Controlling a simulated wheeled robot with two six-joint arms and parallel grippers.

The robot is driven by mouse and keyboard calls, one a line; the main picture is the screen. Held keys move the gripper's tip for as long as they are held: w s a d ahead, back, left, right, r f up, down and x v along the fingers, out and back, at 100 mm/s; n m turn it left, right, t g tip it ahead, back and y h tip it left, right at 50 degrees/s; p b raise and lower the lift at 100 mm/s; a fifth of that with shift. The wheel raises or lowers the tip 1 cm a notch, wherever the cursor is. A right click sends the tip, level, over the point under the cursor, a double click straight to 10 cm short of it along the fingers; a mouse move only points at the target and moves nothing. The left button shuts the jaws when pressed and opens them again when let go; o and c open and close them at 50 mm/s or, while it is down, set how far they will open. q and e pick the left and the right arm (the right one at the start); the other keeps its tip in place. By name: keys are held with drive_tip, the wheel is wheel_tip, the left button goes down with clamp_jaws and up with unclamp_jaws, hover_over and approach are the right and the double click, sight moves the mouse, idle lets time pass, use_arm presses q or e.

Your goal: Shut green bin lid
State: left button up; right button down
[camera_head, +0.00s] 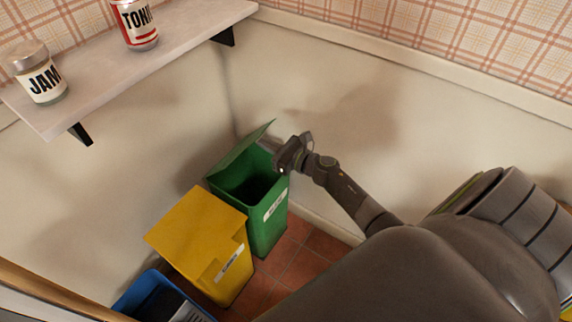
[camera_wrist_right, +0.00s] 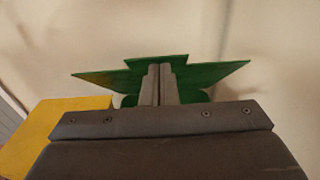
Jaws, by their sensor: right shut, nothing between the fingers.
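The green bin (camera_head: 268,224) stands on the floor in the corner, with a white label on its front. Its green lid (camera_head: 240,148) is raised and tilted back toward the wall, and the dark inside shows. My right gripper (camera_head: 268,145) is at the bin's upper right, with its fingertips close to the lid. In the right wrist view the fingers of my right gripper (camera_wrist_right: 160,72) are together and empty, pointing at the green lid (camera_wrist_right: 205,72). I cannot tell if they touch it. My left gripper is not in view.
A yellow bin (camera_head: 205,235) with a closed lid stands beside the green one, and a blue bin (camera_head: 140,295) is at the lower left. A shelf (camera_head: 190,40) above holds a jam jar (camera_head: 40,75) and a tonic can (camera_head: 136,25). Walls close in behind the bins.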

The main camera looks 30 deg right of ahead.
sight(259, 137)
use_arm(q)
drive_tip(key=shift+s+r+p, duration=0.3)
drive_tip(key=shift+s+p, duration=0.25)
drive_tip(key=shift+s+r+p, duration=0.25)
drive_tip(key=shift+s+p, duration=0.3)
use_arm(e)
drive_tip(key=shift+w+a+r, duration=0.3)
drive_tip(key=shift+w+r, duration=0.3)
drive_tip(key=shift+r, duration=0.1)
drive_tip(key=shift+w+a+r, duration=0.25)
drive_tip(key=shift+w+r, duration=0.35)
drive_tip(key=shift+r, duration=0.05)
